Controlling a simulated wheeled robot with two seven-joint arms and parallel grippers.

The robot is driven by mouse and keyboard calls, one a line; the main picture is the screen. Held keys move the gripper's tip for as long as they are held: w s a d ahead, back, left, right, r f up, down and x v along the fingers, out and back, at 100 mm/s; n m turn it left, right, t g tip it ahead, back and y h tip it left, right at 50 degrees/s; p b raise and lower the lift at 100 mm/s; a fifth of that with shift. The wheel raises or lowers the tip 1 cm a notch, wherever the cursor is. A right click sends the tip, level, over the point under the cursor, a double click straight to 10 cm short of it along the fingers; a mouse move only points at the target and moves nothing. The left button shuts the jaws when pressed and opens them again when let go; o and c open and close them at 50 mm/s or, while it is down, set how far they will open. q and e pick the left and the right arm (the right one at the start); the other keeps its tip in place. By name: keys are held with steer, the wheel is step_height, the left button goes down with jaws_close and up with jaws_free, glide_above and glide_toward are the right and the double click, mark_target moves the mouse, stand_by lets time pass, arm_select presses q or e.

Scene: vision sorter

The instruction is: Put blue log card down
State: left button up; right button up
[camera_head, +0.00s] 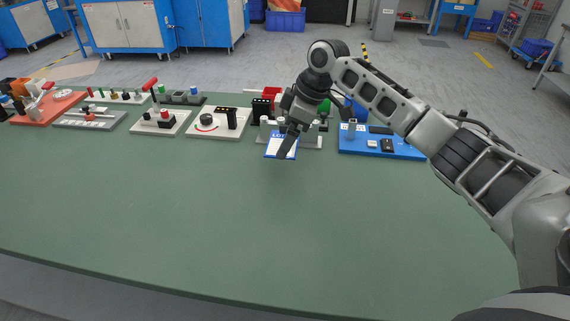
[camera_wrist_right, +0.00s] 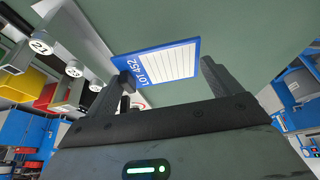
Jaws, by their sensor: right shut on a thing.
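The blue log card (camera_head: 273,149) is a small blue and white card with lined rows and the print "LOT 452". My right gripper (camera_head: 286,147) is shut on it and holds it over the back part of the green table. In the right wrist view the card (camera_wrist_right: 165,62) lies between the two dark fingers of the gripper (camera_wrist_right: 168,75). One finger covers part of the card in the head view. My left gripper is not in view.
The green table (camera_head: 200,220) is bare in the middle and front. Along its back edge stand an orange board (camera_head: 42,108), a white board with a round dark knob (camera_head: 213,129), a grey rack behind the card (camera_head: 311,141) and a blue board (camera_head: 383,149).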

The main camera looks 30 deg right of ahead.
mark_target(279, 177)
steer(key=f, duration=0.1)
steer(key=s+a+f, duration=0.1)
steer(key=s+f, duration=0.1)
steer(key=shift+a+f, duration=0.1)
steer(key=shift+a, duration=0.25)
steer(key=shift+s+a+f, duration=0.1)
steer(key=shift+f, duration=0.85)
steer(key=shift+s+a+f, duration=0.1)
steer(key=shift+f, duration=0.8)
steer(key=o, duration=0.7)
steer(key=shift+f, duration=0.1)
steer(key=v, duration=1.2)
steer(key=shift+p, duration=0.4)
